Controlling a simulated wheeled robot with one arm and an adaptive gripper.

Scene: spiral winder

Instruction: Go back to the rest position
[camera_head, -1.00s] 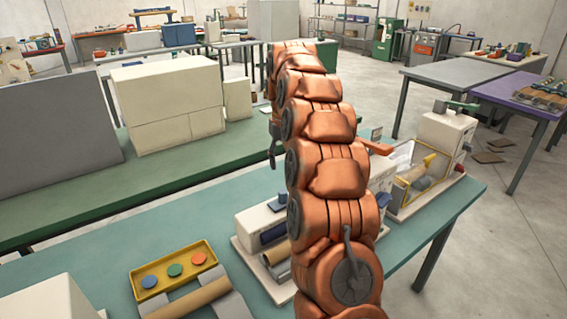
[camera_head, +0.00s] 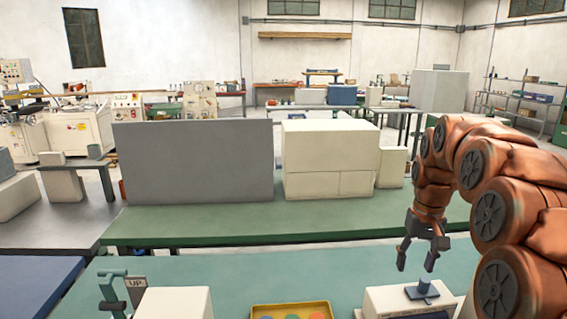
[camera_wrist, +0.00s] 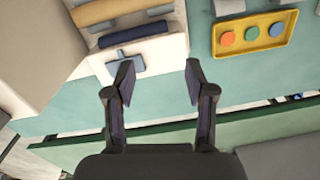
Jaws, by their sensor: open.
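My gripper (camera_head: 416,262) hangs at the right in the head view, fingers pointing down, open and empty. It is above the far part of the teal table (camera_head: 240,268), just beyond a white machine (camera_head: 385,302) with a blue block on top. In the wrist view my gripper (camera_wrist: 158,78) shows its two dark fingers spread apart with nothing between them. The same white machine shows there at the upper left (camera_wrist: 170,47), with a tan roller and a dark blue roller. My orange arm fills the right side of the head view.
A yellow tray (camera_head: 291,308) with coloured discs lies on the teal table; it also shows in the wrist view (camera_wrist: 284,43). A white machine (camera_head: 172,304) with an "UP" sign stands to the left. Behind is a green table (camera_head: 240,222) bearing a grey panel (camera_head: 194,162) and cream boxes (camera_head: 330,157).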

